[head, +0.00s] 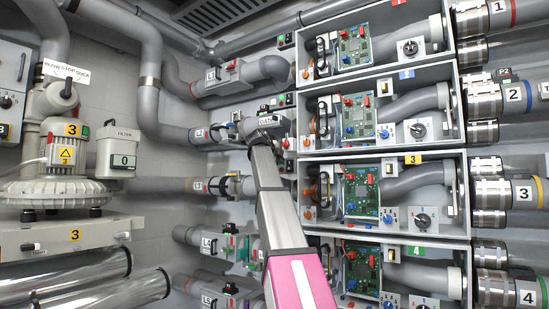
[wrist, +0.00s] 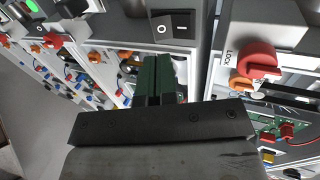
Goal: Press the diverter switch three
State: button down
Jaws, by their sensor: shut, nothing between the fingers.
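Box three, with a yellow number 3 label (head: 413,160), is third from the top in the stack at the right in the head view. It holds a green circuit board (head: 361,193), a blue knob (head: 388,219) and a black rotary knob (head: 423,221). I cannot tell which control is diverter switch three. In the wrist view a black rocker switch (wrist: 171,25) marked O and I shows just beyond my gripper (wrist: 154,68). The gripper's green fingers are together and empty. I cannot tell whether they touch anything. In the head view my arm hides part of the wall left of the boxes.
A red LOCK knob (wrist: 258,62) is close right of the fingers in the wrist view. Similar boxes lie above and below box three. A blower (head: 62,160) stands at left, grey pipes run along the wall, and ribbed couplings (head: 490,194) are at right.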

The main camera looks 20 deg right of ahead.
aim_at(290, 165)
jog(key=x, duration=0.6)
jog(key=shift+f, duration=0.1)
jog(key=shift+d, duration=0.1)
jog(key=shift+w+d+f, duration=0.1)
jog(key=shift+f, duration=0.1)
jog(key=shift+r, duration=1)
